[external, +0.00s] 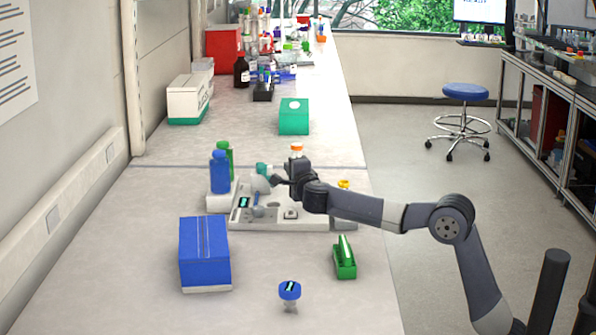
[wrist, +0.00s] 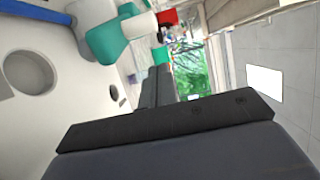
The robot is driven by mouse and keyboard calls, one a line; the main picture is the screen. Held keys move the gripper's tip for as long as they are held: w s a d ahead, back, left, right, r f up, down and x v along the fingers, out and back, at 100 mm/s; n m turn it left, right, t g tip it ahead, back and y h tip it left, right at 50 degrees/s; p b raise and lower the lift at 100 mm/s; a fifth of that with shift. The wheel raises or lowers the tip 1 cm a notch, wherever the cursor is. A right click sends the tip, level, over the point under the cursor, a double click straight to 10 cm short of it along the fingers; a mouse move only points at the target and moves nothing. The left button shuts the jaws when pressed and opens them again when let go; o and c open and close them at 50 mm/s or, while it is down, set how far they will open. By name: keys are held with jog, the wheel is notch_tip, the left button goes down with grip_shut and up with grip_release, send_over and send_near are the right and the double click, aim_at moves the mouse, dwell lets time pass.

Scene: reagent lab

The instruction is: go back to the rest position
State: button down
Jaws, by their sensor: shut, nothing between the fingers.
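My gripper (external: 275,181) is shut and empty. It reaches in from the right and hangs over the light grey tray (external: 300,222), pointing left. A bottle with a teal cap (external: 263,169) is just beyond its fingertips; I cannot tell whether they touch. In the wrist view the closed fingers (wrist: 158,78) point toward the window, with the tray (wrist: 75,100) and its round hole to the left. A teal shape (wrist: 104,42) is close to the fingers there.
Blue (external: 219,172) and green (external: 225,150) bottles stand at the tray's left. A blue box (external: 204,252), a blue-capped item (external: 290,290) and a green holder (external: 345,262) are in front. An orange-capped bottle (external: 296,150) is behind my wrist. Bare bench lies front left.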

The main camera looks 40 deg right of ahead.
jog(key=shift+d+f+n+t+y+b, duration=0.15)
jog(key=shift+d+n+t+y+b, duration=0.35)
jog(key=shift+d+n+y+b, duration=0.4)
jog(key=shift+w+d+n+y+b, duration=0.2)
jog(key=shift+w+n+y+b, duration=0.15)
jog(key=shift+y+b, duration=0.5)
jog(key=shift+w+d+r+n+t+y+p, duration=0.2)
jog(key=shift+n+y+p, duration=0.2)
jog(key=shift+y, duration=0.25)
jog(key=shift+w+d+r+n+t+y+p, duration=0.1)
jog(key=shift+d+n+y+p, duration=0.1)
jog(key=shift+n+y+p, duration=0.3)
jog(key=n+y+p, duration=0.1)
jog(key=p, duration=0.1)
jog(key=w+d+y+p, duration=0.1)
jog(key=y+p, duration=0.1)
jog(key=shift+r+n+p, duration=0.15)
jog(key=shift+n+p, duration=0.2)
jog(key=shift+p, duration=0.05)
jog(key=shift+w+d+y+p, duration=0.1)
jog(key=shift+y+p, duration=0.2)
jog(key=shift+p, duration=0.55)
jog(key=y+p, duration=0.1)
jog(key=p, duration=0.2)
jog(key=n+p, duration=0.1)
jog(key=p, duration=0.2)
jog(key=shift+w+d+y, duration=0.3)
jog(key=shift+w+y, duration=0.1)
